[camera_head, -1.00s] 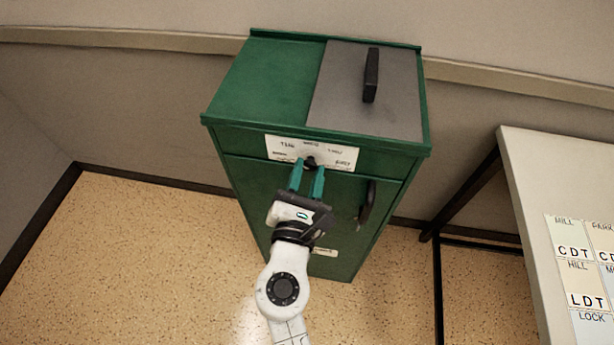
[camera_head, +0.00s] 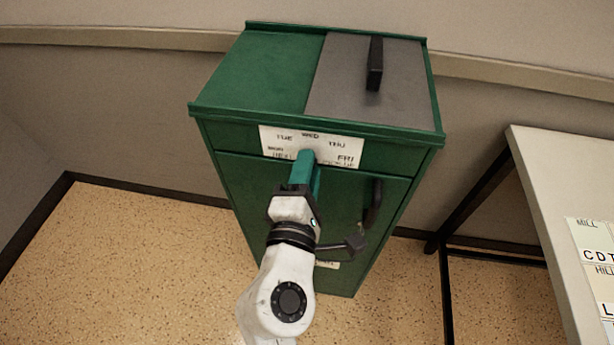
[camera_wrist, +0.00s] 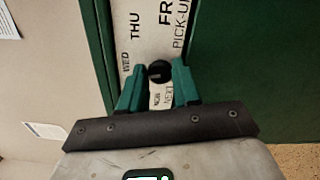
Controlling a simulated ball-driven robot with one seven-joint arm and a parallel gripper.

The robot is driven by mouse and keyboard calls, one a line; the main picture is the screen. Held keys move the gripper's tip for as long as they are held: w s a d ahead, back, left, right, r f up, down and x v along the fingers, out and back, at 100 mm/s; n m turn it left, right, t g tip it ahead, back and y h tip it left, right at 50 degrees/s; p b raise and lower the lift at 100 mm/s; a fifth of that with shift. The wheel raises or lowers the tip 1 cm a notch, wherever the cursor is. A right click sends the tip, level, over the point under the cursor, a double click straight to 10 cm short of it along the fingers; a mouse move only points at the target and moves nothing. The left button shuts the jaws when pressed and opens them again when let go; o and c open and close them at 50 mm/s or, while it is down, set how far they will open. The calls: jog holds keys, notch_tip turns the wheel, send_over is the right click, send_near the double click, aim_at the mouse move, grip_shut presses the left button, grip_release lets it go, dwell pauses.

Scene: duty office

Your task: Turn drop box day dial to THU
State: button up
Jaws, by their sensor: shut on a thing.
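The green drop box (camera_head: 225,140) stands against the wall in the head view. A white day plate (camera_head: 345,148) on its upper front carries TUE, WED, THU and FRI in an arc, with MON at the left end. The small dark dial knob (camera_wrist: 158,70) shows in the wrist view between the green fingertips, beside the plate's lettering. My gripper (camera_head: 309,160), seen also in the wrist view (camera_wrist: 158,78), is shut on the knob. In the head view my fingers hide the knob. I cannot tell which day it points to.
The box has a grey lid with a black handle (camera_head: 375,63) on top and a dark handle (camera_head: 373,203) on its front, right of my gripper. A white-topped table (camera_head: 550,190) with labelled cards stands at the right. The speckled floor (camera_head: 130,260) at left is clear.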

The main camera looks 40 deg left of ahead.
jog(key=m+b, duration=0.2)
jog(key=m, duration=0.2)
jog(key=m+b, duration=0.3)
jog(key=m, duration=0.1)
jog(key=m+b, duration=0.2)
jog(key=m, duration=0.1)
jog(key=shift+f+m+b, duration=0.25)
jog(key=shift+m+b, duration=0.1)
jog(key=shift+m, duration=0.05)
dwell(0.3)
jog(key=o, duration=1)
jog(key=shift+o, duration=0.2)
jog(key=shift+r, duration=0.1)
jog(key=shift+s, duration=0.1)
jog(key=v, duration=1)
jog(key=shift+s+d, duration=0.25)
